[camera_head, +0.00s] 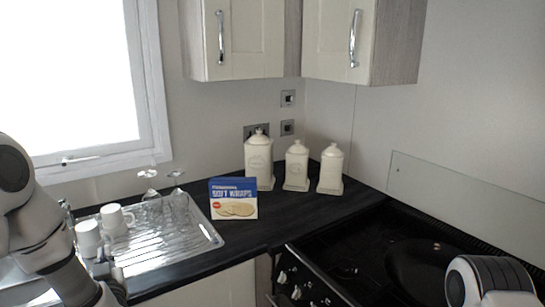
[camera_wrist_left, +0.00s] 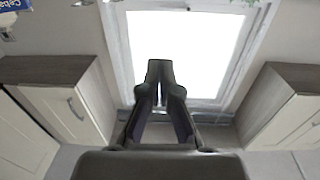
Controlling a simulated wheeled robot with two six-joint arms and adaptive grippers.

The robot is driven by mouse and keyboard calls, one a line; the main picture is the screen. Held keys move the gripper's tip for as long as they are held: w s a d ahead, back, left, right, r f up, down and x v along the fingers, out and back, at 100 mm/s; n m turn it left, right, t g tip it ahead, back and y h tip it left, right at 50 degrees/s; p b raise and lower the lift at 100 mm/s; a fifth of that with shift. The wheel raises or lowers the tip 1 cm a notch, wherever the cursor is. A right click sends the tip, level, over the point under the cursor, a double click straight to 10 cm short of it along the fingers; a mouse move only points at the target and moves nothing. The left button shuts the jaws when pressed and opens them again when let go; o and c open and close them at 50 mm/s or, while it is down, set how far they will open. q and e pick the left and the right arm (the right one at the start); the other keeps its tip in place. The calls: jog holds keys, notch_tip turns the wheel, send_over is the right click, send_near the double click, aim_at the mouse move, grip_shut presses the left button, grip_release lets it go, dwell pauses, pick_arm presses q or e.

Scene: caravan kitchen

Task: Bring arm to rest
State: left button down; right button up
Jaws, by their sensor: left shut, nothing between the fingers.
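My left arm (camera_head: 45,245) comes in from the left in the head view, in front of the draining board. Its gripper is at most partly seen there, at the bottom edge. In the left wrist view my left gripper (camera_wrist_left: 160,78) is shut and empty, its dark fingertips together against the bright window (camera_wrist_left: 190,45). My right arm (camera_head: 490,282) shows only as a rounded grey-white link at the bottom right of the head view, in front of the hob. My right gripper is out of view.
White mugs (camera_head: 112,217) and upturned glasses (camera_head: 179,200) stand on the metal draining board (camera_head: 165,250). A soft wraps box (camera_head: 233,199) and three cream canisters (camera_head: 297,168) stand on the dark worktop (camera_head: 260,228). A dark pan (camera_head: 415,265) sits on the hob. Wall cupboards (camera_head: 240,45) hang above.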

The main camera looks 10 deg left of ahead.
pick_arm(q)
jog(key=s+d+f+m+g+h, duration=0.2)
jog(key=s+d+f, duration=0.2)
jog(key=f, duration=0.5)
jog(key=s+d+f+m+g+h, duration=0.2)
jog(key=s+d+f+h, duration=0.15)
jog(key=f, duration=0.55)
jog(key=s+d+f+m+g+h, duration=0.15)
jog(key=s+d+f, duration=0.25)
jog(key=f, duration=0.5)
jog(key=s+d+f+g+h, duration=0.2)
jog(key=s+d+f+g, duration=0.1)
jog(key=s, duration=0.6)
jog(key=s+d+f+m+g+h, duration=0.1)
jog(key=s+d+f+g, duration=0.3)
jog(key=s, duration=0.6)
jog(key=shift+d+f+g+h, duration=0.25)
jog(key=shift+f+g+h, duration=0.15)
jog(key=shift+g+h, duration=0.35)
